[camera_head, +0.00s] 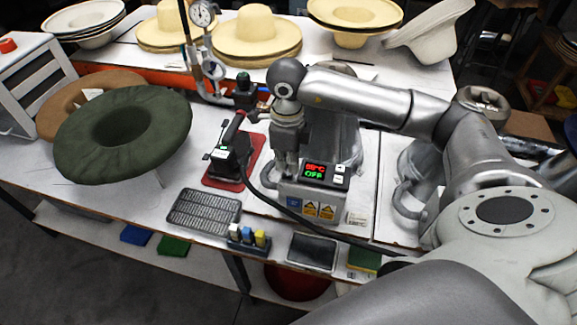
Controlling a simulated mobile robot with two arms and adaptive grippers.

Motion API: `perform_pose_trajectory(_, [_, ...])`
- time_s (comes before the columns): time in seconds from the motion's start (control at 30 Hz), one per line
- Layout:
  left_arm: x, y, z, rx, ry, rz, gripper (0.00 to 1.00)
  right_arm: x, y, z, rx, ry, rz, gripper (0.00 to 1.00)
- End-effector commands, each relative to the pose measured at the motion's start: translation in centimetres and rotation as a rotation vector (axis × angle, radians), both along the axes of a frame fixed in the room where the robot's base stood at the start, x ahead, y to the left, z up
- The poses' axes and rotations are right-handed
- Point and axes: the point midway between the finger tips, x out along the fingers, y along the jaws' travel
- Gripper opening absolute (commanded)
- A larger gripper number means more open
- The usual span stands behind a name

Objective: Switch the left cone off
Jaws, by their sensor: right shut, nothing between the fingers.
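The left cone (338,142) is a grey metal form on a white base, partly hidden behind my right arm. Its control box (311,198) faces me, with warning stickers on the front. The display (314,170) shows a red temperature reading and a green word that looks like OFF, with small white buttons (339,175) at its right. My right gripper (288,172) points down, shut and empty, just left of the display; I cannot tell whether it touches the box. A second cone (415,165) stands to the right, mostly hidden by my arm. My left gripper is out of view.
An iron (231,158) stands on a red mat (250,165), left of the box. A metal grid (204,211), small bottles (247,237) and a black tray (312,252) lie along the front edge. A green felt hat (165,125) is at left; straw hats (256,35) are behind.

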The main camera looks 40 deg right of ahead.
Motion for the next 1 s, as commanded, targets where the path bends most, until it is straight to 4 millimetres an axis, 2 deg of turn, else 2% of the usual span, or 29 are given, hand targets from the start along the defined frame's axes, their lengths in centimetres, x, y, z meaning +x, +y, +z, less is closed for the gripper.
perform_pose_trajectory(0.1, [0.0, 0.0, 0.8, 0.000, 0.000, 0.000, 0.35, 0.0, 0.0, 1.3, 0.001, -0.002, 0.000, 0.00])
perform_pose_trajectory(0.53, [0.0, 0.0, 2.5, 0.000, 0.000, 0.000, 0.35, 0.1, 0.0, 4.7, 0.001, -0.002, 0.000, 0.00])
perform_pose_trajectory(1.0, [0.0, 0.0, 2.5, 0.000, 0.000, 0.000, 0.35, 0.0, 0.0, 4.8, 0.000, -0.001, 0.000, 0.00])
